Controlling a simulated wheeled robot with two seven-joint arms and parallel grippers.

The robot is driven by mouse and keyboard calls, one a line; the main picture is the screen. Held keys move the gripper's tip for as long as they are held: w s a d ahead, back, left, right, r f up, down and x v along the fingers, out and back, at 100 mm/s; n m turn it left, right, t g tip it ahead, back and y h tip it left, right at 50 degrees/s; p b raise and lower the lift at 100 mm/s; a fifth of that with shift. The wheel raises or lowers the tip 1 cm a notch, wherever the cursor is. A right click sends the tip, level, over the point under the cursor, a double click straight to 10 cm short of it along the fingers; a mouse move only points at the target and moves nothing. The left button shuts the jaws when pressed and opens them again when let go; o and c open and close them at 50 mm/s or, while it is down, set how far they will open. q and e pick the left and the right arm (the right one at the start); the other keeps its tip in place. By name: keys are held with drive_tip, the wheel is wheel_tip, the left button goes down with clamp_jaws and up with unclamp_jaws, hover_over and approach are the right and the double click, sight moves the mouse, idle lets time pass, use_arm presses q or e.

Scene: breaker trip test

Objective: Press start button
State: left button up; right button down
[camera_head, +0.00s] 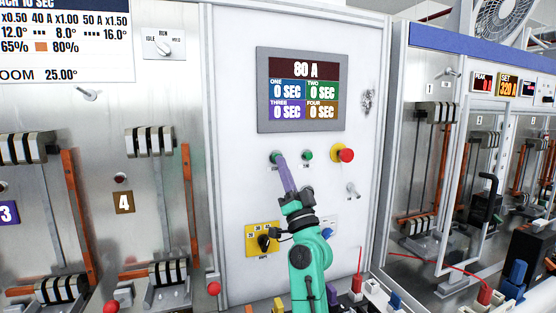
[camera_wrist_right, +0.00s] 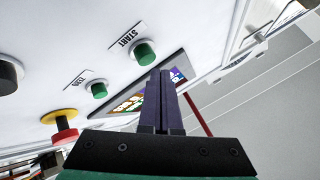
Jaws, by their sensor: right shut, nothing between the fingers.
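The start button is a green push button on the white panel. In the right wrist view, the green button (camera_wrist_right: 146,53) stands beside the printed word START. In the head view, it is the left green button (camera_head: 274,157), partly covered by my fingertips. My right gripper (camera_head: 281,159) has its purple fingers shut with nothing between them, pointing at the panel. In the right wrist view, the fingertips (camera_wrist_right: 161,73) appear close beside the start button; I cannot tell whether they touch it. My left gripper is not in view.
A second green button (camera_head: 308,155) and a red stop button (camera_head: 346,155) on a yellow ring sit to the right. The display (camera_head: 302,90) above reads 80 A and 0 SEC in each field. A yellow selector plate (camera_head: 256,238) is below. Breaker switches (camera_head: 150,142) stand left.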

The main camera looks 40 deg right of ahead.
drive_tip(key=shift+w, duration=0.1)
drive_tip(key=shift+w+d+y, duration=0.15)
drive_tip(key=shift+w+y, duration=0.15)
drive_tip(key=shift+w, duration=0.05)
drive_tip(key=shift+w+d+b, duration=0.15)
drive_tip(key=shift+w+b, duration=0.25)
idle(0.7)
drive_tip(key=shift+s, duration=0.1)
drive_tip(key=shift+s+a, duration=0.3)
drive_tip(key=shift+s, duration=0.45)
drive_tip(key=shift+s+a+p, duration=0.25)
drive_tip(key=shift+s+a, duration=0.05)
drive_tip(key=shift+s, duration=0.5)
drive_tip(key=shift+s+a+p, duration=0.2)
drive_tip(key=shift+s+a, duration=0.05)
drive_tip(key=shift+s, duration=0.5)
drive_tip(key=shift+s+a+p, duration=0.25)
drive_tip(key=shift+s+a, duration=0.05)
drive_tip(key=shift+s, duration=0.5)
